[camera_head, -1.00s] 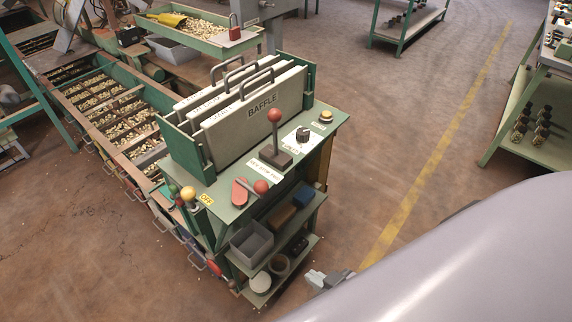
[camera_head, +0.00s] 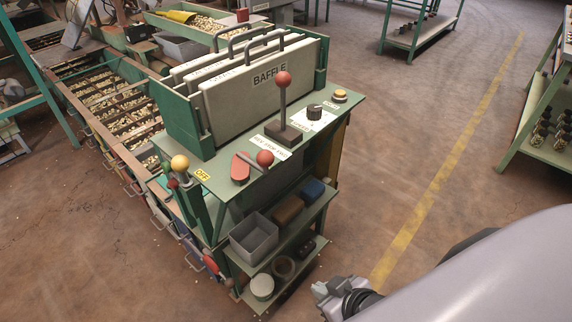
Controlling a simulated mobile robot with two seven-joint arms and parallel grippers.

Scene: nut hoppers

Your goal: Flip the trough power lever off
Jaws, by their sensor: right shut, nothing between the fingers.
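On the green control stand (camera_head: 352,104), an upright lever with a red ball (camera_head: 283,79) rises from a dark base beside a white label too small to read surely. A second red-ball handle (camera_head: 265,158) lies low beside a red plate (camera_head: 240,169). A yellow-ball lever (camera_head: 180,162) stands at the left corner, by a yellow OFF tag (camera_head: 202,175). I cannot tell which is the trough power lever. My right gripper (camera_head: 322,291) is shut and empty, low and right of the stand's shelves, apart from every lever. My left gripper is out of view.
Baffle boards (camera_head: 262,92) stand in a green rack behind the levers. A knob (camera_head: 314,112) and a yellow button (camera_head: 340,95) sit at the right. Lower shelves hold a grey bin (camera_head: 254,238). Nut troughs (camera_head: 110,105) extend left. Floor right of the stand is clear.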

